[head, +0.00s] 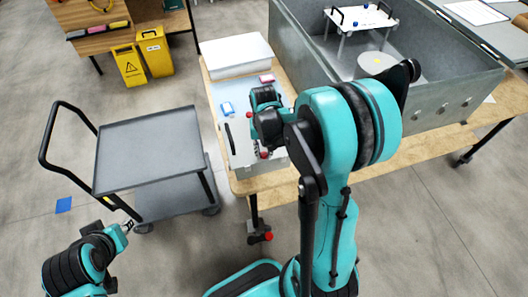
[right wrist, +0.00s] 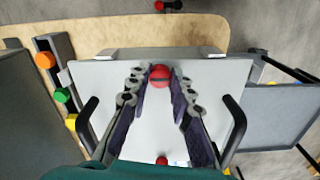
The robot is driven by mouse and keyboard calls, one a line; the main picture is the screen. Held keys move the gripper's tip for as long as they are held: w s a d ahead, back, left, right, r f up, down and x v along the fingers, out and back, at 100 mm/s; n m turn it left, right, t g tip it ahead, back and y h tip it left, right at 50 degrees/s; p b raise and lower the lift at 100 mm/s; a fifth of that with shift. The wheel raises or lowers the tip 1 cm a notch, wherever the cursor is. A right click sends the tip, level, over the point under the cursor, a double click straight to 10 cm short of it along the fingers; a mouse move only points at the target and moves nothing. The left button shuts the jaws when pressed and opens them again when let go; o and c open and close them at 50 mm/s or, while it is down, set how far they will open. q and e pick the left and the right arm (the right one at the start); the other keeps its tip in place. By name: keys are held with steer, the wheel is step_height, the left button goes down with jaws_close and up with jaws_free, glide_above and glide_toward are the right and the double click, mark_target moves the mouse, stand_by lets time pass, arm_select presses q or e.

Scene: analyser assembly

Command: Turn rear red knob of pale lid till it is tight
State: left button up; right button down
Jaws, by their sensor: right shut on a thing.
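The pale lid (head: 240,158) lies on a grey box at the front left of the wooden table. It also shows in the right wrist view (right wrist: 108,78), with a black handle at each side. My right gripper (right wrist: 160,82) is shut on a red knob (right wrist: 160,72) near the lid edge closest to the table's edge. In the head view this knob (head: 264,154) shows just below the gripper, which is partly hidden by my arm. A second red knob (right wrist: 162,160) is at the lower edge of the right wrist view. My left gripper (head: 127,227) is far from the lid, over the floor.
A large grey metal case (head: 440,105) stands right of the lid. A white box (head: 237,54) is behind it. Small blue (head: 227,108) and pink (head: 267,79) items lie near the lid. A grey trolley (head: 150,150) stands left of the table, with open floor around it.

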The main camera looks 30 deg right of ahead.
mark_target(264, 154)
steer(key=c, duration=1.3)
jaws_free()
step_height(264, 154, up, 12)
steer(key=s+a+n+t, duration=0.1)
steer(key=s+a+t, duration=0.1)
steer(key=s+a, duration=0.1)
steer(key=s+a+n+t+b, duration=0.1)
steer(key=s+a+n+t, duration=0.1)
steer(key=s+a, duration=0.1)
steer(key=s+a+n+t+b, duration=0.1)
steer(key=s+a+n+t, duration=0.1)
steer(key=s+a+t, duration=0.1)
steer(key=shift+s+a+f, duration=0.3)
steer(key=shift+a+f, duration=0.05)
steer(key=shift+a, duration=0.3)
